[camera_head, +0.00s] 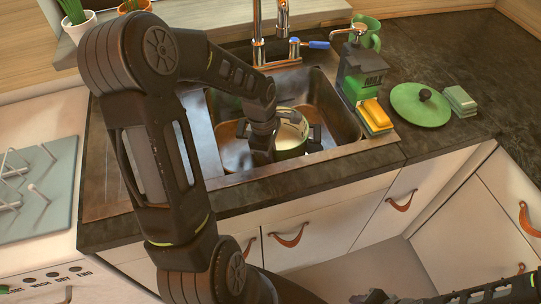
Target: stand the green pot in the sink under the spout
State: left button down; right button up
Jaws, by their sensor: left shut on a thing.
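The green pot (292,132) is in the sink (345,118), with its pale, shiny inside and a dark handle at its right showing. My left gripper (262,150) is shut on the pot's left side and covers part of it. Whether the pot's base touches the sink floor I cannot tell. The tap spout (258,50) comes down at the back of the sink, behind the pot and a little to its left in the picture. Part of my right arm shows at the bottom right; its gripper (372,297) is cut off by the picture edge.
A dark green-labelled dispenser (362,72), a yellow sponge (376,114), a green lid (420,104), a grey-green sponge (460,100) and a green mug (366,33) stand right of the sink. A hob (40,190) is at the left. The far-right counter is clear.

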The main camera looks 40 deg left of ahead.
pick_arm(q)
jog(key=shift+f, duration=0.15)
jog(key=c, duration=1.5)
grip_release()
jog(key=r, duration=0.8)
jog(key=a+r, duration=0.1)
jog(key=r, duration=0.3)
jog(key=shift+s+a+r, duration=0.1)
jog(key=shift+s+r, duration=0.1)
jog(key=shift+s, duration=0.2)
